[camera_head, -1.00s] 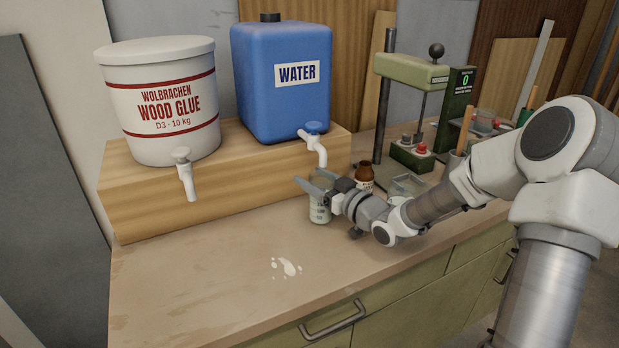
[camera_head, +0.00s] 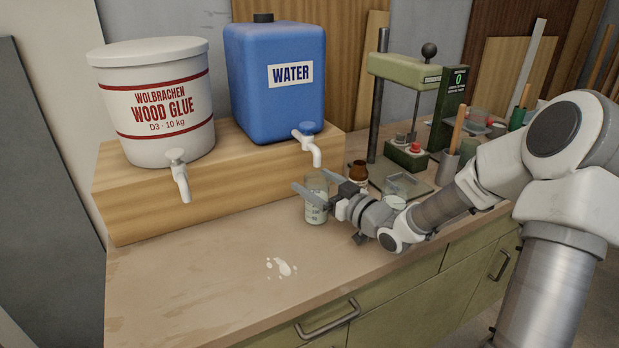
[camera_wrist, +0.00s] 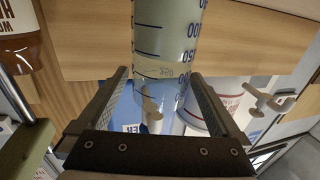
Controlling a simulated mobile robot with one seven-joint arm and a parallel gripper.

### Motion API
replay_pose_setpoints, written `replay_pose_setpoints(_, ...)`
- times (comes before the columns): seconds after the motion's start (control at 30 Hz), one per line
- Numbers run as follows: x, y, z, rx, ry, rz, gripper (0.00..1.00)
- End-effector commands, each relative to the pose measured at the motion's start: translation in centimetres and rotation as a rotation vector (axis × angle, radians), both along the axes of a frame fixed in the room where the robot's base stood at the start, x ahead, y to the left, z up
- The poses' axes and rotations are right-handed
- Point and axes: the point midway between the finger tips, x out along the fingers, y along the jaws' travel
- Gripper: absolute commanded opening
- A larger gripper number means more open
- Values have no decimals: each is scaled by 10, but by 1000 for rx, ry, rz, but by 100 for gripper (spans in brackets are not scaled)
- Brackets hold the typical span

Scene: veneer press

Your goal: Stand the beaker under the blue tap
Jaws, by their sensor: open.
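The beaker (camera_head: 316,213) is clear with dark graduation marks and looks cloudy in its lower part. It stands upright on the bench, its mouth below the spout of the blue-handled tap (camera_head: 309,131) on the blue water canister (camera_head: 277,100). My gripper (camera_head: 311,190) is open, with its fingers on either side of the beaker's upper part. In the wrist view, the beaker (camera_wrist: 167,42) appears upside down between the open fingers of my gripper (camera_wrist: 160,78), with gaps at the sides. The gripper hides part of the beaker in the head view.
A white wood glue bucket (camera_head: 155,105) with a white tap stands left on the wooden riser (camera_head: 225,175). A brown bottle (camera_head: 358,172), a clear container (camera_head: 400,188) and a green press (camera_head: 410,72) stand right. White spilled spots (camera_head: 282,267) mark the otherwise clear front bench.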

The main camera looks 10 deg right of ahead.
Motion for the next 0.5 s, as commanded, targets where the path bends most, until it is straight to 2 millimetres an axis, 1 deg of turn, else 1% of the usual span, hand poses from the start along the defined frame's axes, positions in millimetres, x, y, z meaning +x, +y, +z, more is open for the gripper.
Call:
replay_pose_setpoints(0.03,-10,-8,2,-1,2,-5,100)
replay_pose_setpoints(0.1,-24,-17,1,-1,2,-5,100)
replay_pose_setpoints(0.3,-59,-37,1,-1,1,-3,100)
replay_pose_setpoints(0.5,-77,-48,1,-1,1,-2,100)
